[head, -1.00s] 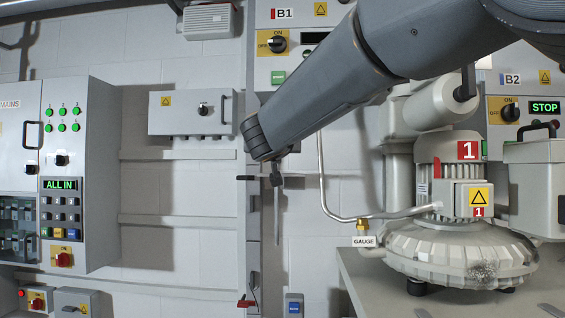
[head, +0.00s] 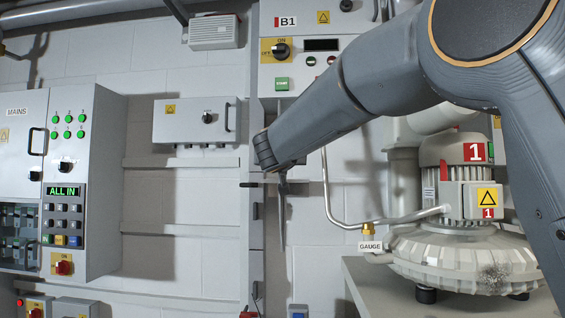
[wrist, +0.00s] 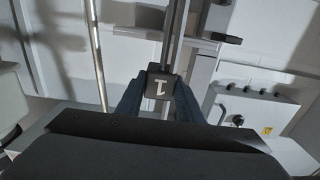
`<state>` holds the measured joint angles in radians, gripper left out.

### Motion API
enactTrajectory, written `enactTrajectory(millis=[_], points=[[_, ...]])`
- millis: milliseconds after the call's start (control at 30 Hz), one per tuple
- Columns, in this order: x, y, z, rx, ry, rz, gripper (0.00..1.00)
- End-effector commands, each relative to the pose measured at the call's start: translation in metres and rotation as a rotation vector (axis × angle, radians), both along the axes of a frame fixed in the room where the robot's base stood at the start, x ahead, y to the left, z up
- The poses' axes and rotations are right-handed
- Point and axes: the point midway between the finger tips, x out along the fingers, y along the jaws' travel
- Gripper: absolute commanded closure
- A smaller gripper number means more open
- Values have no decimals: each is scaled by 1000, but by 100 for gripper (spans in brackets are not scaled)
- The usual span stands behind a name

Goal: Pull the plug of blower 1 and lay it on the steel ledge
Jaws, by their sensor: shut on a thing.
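Blower 1 (head: 460,235) stands at the right in the head view, a pale ribbed motor on a round housing with red "1" labels. Its plug (wrist: 160,87) is a dark block marked "1" in the wrist view. My gripper (wrist: 158,97) is shut on it, with one dark finger on each side. In the head view my wrist hides most of the gripper, and a thin cord-like strip (head: 282,205) hangs below it. Pale horizontal rails (head: 180,228) run along the wall at the left; I cannot tell whether one is the steel ledge.
Panel B1 (head: 305,70) is above and right of my wrist. A grey switch box (head: 200,121) hangs to its left, with the MAINS cabinet (head: 60,180) further left. A vertical channel (head: 256,240) stands below my wrist.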

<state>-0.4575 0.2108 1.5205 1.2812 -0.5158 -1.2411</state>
Motion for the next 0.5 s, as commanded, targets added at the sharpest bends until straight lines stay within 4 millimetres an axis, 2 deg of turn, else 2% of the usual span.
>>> enactTrajectory(millis=[500], points=[[38, -1, -8, 0, 0, 0, 98]])
